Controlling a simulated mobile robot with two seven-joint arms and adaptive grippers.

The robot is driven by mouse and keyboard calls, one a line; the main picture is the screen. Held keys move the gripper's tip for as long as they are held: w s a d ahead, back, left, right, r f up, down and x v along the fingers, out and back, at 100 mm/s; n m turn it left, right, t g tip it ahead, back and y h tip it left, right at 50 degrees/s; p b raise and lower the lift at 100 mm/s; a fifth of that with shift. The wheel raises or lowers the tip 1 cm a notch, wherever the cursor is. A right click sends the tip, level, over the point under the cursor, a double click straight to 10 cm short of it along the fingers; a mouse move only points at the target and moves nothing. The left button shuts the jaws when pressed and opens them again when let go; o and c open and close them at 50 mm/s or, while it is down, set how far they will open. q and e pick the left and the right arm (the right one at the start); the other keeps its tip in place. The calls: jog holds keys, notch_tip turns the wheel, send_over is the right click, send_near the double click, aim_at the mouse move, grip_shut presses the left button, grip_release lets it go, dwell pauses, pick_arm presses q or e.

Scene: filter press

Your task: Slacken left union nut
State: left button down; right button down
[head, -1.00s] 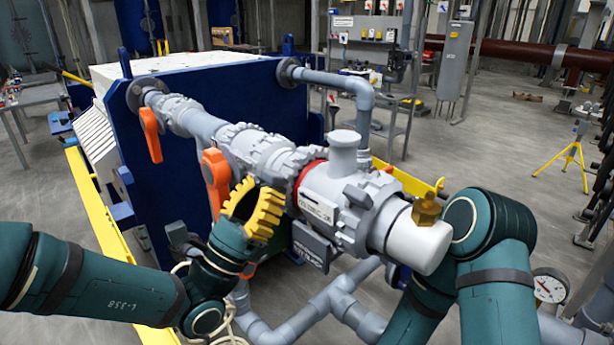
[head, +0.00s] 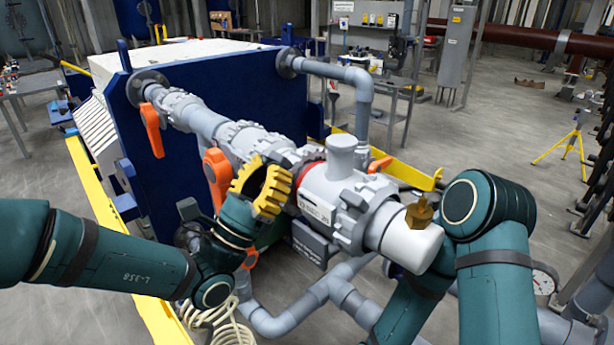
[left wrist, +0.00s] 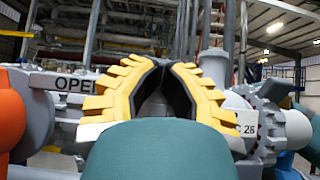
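A grey pipe assembly runs diagonally through the head view, with several toothed union nuts. One toothed nut (head: 240,130) is at the upper left, one (head: 283,156) is just behind my gripper, and another (head: 350,222) is at the right end. I cannot tell which is the left union nut. My left gripper (head: 264,186) has yellow toothed jaws, spread with a dark gap between them, just in front of the middle nut. Contact cannot be told. My right gripper is out of view.
Orange handles (head: 153,130) (head: 216,175) hang near the pipe. A red ring (head: 306,170) and a brass fitting (head: 419,213) are on it. A blue plate (head: 190,85) stands behind, with a yellow rail (head: 95,195) on the left. A grey bar marked OPEN (left wrist: 70,83) is beside the jaws.

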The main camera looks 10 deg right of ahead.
pick_arm(q)
jog(key=shift+d, duration=0.1)
jog(key=f+b+v, duration=0.1)
jog(key=b+v, duration=0.3)
jog(key=v, duration=0.4)
jog(key=shift+w+d+f, duration=0.15)
jog(key=shift+f, duration=0.05)
jog(key=shift+d, duration=0.1)
